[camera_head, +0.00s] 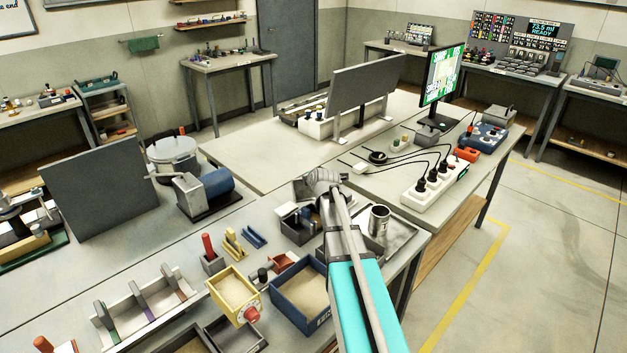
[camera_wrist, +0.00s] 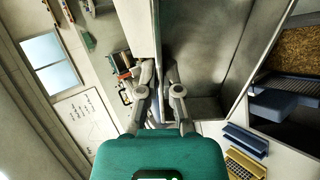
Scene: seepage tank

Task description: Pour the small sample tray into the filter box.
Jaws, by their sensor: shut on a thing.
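My gripper (camera_head: 322,184) is above the back right part of the near bench in the head view. In the wrist view, its fingers (camera_wrist: 160,75) are shut on a grey, walled tray (camera_wrist: 215,60), which is tilted and fills the upper middle. Only a small grey part of the tray (camera_head: 302,188) shows behind the gripper in the head view, so its contents are hidden. A dark compartmented box (camera_head: 290,238) stands just below the gripper. A blue box with sand (camera_head: 318,318) and a yellow box with sand (camera_head: 220,298) stand nearer. I cannot tell which is the filter box.
A metal cup (camera_head: 378,219) stands close to the right of my arm, on a grey tray. A blue rack (camera_head: 255,238) and a yellow rack (camera_head: 233,246) lie left of the dark box. A motor (camera_head: 205,190) and a power strip (camera_head: 435,187) are farther off.

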